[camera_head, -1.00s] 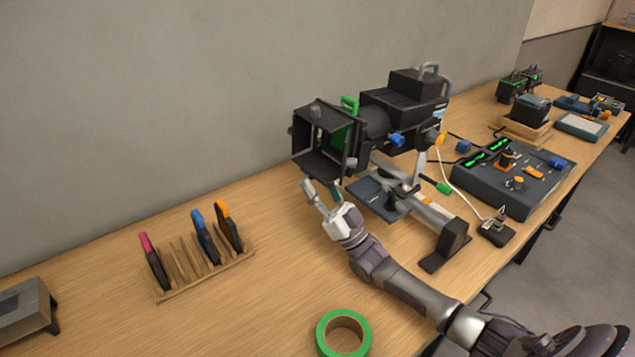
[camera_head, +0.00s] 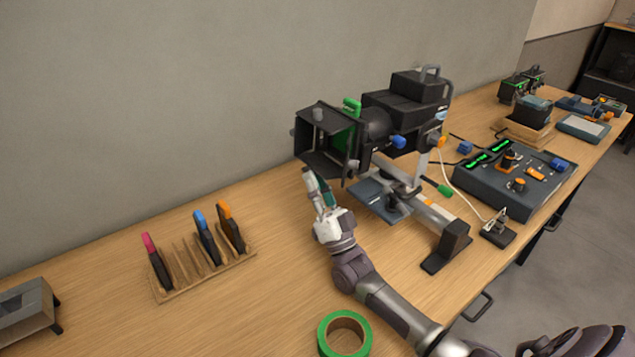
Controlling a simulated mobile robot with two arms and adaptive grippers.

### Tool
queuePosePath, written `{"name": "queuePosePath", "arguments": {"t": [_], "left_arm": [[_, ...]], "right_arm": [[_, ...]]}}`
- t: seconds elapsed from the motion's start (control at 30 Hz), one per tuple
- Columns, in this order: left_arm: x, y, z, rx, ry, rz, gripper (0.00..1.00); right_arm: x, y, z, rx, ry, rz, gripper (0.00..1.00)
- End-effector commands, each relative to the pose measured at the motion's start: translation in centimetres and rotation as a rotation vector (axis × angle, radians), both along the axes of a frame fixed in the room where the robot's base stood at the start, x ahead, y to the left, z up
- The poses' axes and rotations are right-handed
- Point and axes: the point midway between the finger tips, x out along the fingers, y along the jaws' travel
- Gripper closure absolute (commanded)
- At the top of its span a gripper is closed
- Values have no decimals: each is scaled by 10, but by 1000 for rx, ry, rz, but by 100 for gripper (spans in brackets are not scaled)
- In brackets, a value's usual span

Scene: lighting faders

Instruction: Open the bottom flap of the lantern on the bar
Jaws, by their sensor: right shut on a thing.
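The black lantern (camera_head: 405,108) sits on the grey bar (camera_head: 432,212) above the table. Its open front frame with flaps (camera_head: 325,130) faces left toward the wall side. The bottom flap (camera_head: 322,164) is at the lower edge of this frame. My right gripper (camera_head: 317,184) is just below the frame, its fingers pointing up at the bottom flap and closed on its lower edge. The fingertips partly hide the contact. My left gripper is out of view.
A green tape roll (camera_head: 345,335) lies at the front of the table. A wooden rack (camera_head: 205,275) with coloured-tipped pieces stands left. A fader console (camera_head: 515,175) is at right. The wooden table (camera_head: 100,310) is clear between rack and gripper.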

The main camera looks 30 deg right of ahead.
Motion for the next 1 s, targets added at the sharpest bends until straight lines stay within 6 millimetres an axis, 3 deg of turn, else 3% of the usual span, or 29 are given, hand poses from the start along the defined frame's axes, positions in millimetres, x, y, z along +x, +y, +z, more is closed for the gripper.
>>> {"name": "queuePosePath", "arguments": {"t": [0.23,0.27,0.4,0.77,0.87,1.0], "left_arm": [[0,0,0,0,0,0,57],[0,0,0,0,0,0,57],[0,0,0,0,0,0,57],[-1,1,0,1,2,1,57],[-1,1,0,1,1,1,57],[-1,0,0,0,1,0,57]], "right_arm": [[0,0,0,1,0,1,100],[0,0,0,0,0,0,77],[0,0,0,0,0,0,57],[-3,-1,-4,-1,1,0,57],[-13,-1,-11,0,1,0,57],[-43,-4,-10,-1,2,1,57]]}}
